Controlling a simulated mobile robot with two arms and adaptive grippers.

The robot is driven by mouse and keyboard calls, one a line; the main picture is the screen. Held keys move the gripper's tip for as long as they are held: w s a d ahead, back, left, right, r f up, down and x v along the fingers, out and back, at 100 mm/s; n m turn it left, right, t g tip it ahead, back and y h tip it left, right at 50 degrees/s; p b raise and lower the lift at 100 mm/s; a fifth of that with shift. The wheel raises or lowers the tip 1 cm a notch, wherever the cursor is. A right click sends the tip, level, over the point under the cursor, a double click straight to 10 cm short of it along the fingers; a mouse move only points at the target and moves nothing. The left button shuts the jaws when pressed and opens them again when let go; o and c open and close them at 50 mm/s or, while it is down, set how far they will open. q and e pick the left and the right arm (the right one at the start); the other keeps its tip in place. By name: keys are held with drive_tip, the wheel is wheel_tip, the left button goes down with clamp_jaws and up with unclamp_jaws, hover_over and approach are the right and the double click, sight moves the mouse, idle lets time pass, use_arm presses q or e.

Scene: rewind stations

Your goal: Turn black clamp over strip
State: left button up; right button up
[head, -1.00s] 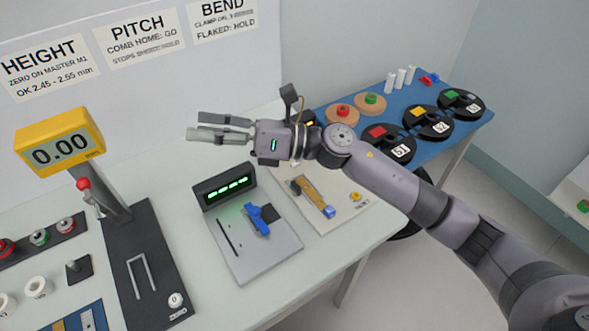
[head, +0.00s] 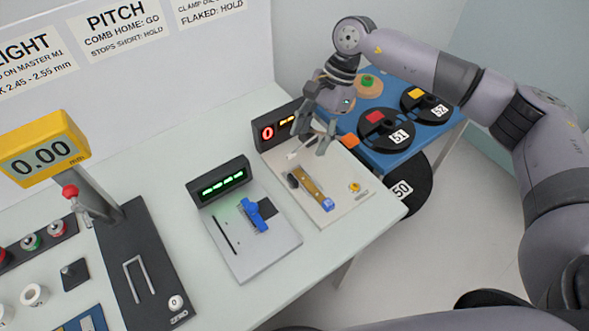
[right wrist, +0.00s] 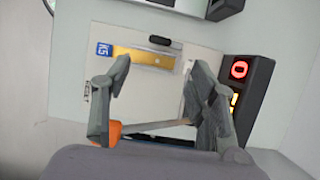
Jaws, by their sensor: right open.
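The brass strip (head: 312,187) lies on the beige plate (head: 338,212) of the right-hand station, with a blue end tagged K5 (right wrist: 104,50). The black clamp (head: 292,181) is a small dark bar at the strip's far end. In the right wrist view the clamp (right wrist: 165,41) lies along the strip's edge, and the strip (right wrist: 143,57) shows beyond my fingers. My right gripper (head: 308,152) is open and empty, pointing down above the plate's far part, behind the clamp and apart from it. My left gripper is not in view.
A dark display (head: 272,134) with a red 0 stands behind the plate, close to my right gripper. A yellow reset button (head: 354,187) is at the plate's right. The comb station (head: 255,240) is to the left. Black reels (head: 388,132) stand on a blue table behind.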

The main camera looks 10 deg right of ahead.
sight(293, 178)
drive_tip(key=p+x, duration=0.2)
drive_tip(key=x, duration=0.9)
drive_tip(key=shift+s+a+p, duration=0.1)
drive_tip(key=shift+a+p, duration=0.1)
drive_tip(key=shift+p, duration=0.2)
drive_tip(key=shift+a+f, duration=0.15)
drive_tip(key=shift+f, duration=0.4)
drive_tip(key=c, duration=1.2)
drive_tip(key=shift+o, duration=0.2)
